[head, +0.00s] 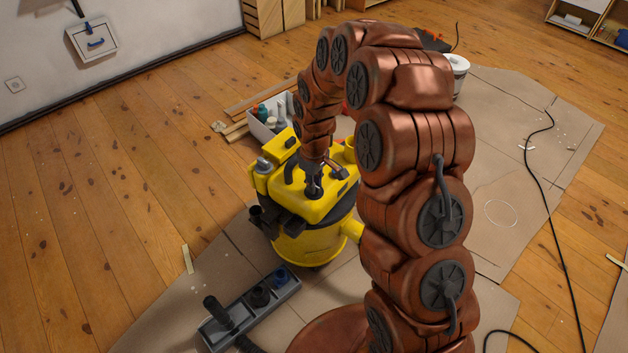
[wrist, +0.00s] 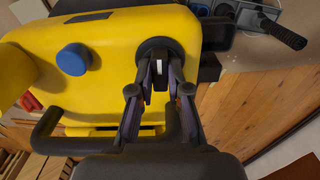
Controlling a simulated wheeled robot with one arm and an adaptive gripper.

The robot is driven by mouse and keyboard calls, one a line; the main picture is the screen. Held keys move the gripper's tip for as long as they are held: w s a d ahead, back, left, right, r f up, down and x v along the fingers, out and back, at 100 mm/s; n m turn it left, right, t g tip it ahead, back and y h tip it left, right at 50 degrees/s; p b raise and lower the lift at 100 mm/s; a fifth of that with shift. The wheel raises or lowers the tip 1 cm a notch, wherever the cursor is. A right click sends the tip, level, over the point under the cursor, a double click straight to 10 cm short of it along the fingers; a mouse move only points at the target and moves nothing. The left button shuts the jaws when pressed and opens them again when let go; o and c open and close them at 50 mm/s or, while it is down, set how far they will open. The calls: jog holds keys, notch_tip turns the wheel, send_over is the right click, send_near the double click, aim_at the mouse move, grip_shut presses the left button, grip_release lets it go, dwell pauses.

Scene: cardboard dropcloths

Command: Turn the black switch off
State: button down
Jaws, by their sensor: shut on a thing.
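The black switch (wrist: 159,58) is a round black knob with a white mark, on the yellow top of a vacuum cleaner (head: 312,243). It shows in the wrist view, near the right edge of the yellow top (wrist: 115,40). My gripper (wrist: 159,82) has its two fingers on either side of the knob and is shut on it. In the head view my gripper (head: 313,188) points down onto the vacuum's top and hides most of the switch. A blue knob (wrist: 73,59) sits left of the switch in the wrist view, apart from my fingers.
A black handle (wrist: 48,128) arches near my gripper. A grey tray (head: 217,334) with black and blue attachments lies in front of the vacuum. A white crate of bottles (head: 262,130) stands behind it. A black cable (head: 545,215) crosses the cardboard at right. Wooden floor at left is clear.

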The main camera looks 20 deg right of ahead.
jog(key=shift+n, duration=0.3)
jog(key=c, duration=1.1)
grip_release()
notch_tip(320, 180, up, 12)
jog(key=shift+r, duration=0.1)
jog(key=shift+s, duration=0.1)
